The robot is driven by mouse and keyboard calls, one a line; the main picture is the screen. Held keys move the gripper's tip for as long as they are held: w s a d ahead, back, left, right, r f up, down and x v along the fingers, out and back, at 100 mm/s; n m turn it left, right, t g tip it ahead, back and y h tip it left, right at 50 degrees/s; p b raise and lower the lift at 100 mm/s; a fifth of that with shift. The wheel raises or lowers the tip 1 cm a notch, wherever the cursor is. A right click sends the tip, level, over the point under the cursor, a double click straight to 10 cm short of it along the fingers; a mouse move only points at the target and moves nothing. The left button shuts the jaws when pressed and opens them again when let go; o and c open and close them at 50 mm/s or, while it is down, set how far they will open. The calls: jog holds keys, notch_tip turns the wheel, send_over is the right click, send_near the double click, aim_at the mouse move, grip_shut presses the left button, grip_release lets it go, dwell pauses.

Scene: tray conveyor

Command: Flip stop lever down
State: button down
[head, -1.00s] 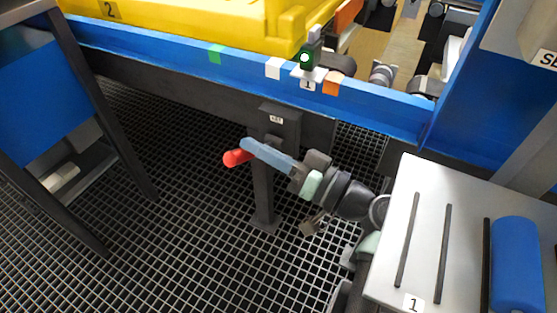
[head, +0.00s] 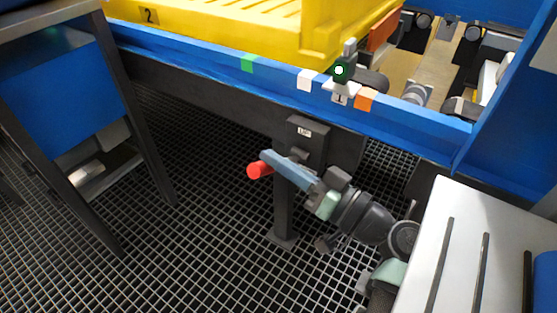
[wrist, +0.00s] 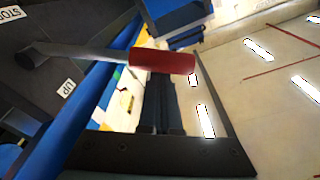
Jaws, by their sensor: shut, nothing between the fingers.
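The stop lever's red handle (head: 258,170) sticks out to the left below the dark post box (head: 308,135). In the wrist view the red handle (wrist: 162,62) lies across the picture, on a grey shaft (wrist: 85,52) with a pivot at the left. An "UP" label (wrist: 68,88) shows beside the shaft. My gripper (head: 266,157) is shut and empty, its blue fingers just beside the handle and partly covering the shaft. In the wrist view my gripper's tips (wrist: 160,82) lie just below the handle; I cannot tell whether they touch it.
A blue conveyor rail (head: 220,62) with coloured marks runs above the post, and a yellow tray (head: 240,22) sits behind it. A pale panel (head: 475,250) stands at the right, close to my arm. A dark-framed stand (head: 125,130) is at the left. The grid floor between is open.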

jog(key=shift+s+a+f+n+b, duration=0.15)
jog(key=shift+f+n+b, duration=0.1)
jog(key=shift+f+b, duration=0.3)
jog(key=shift+s+a+f+n+b, duration=0.15)
jog(key=shift+f+n+b, duration=0.15)
jog(key=shift+b, duration=0.35)
notch_tip(320, 180, down, 15)
jog(key=n+y+b, duration=0.1)
jog(key=n+b, duration=0.4)
jog(key=b, duration=1.4)
jog(key=shift+r+g, duration=0.2)
jog(key=shift+g, duration=0.2)
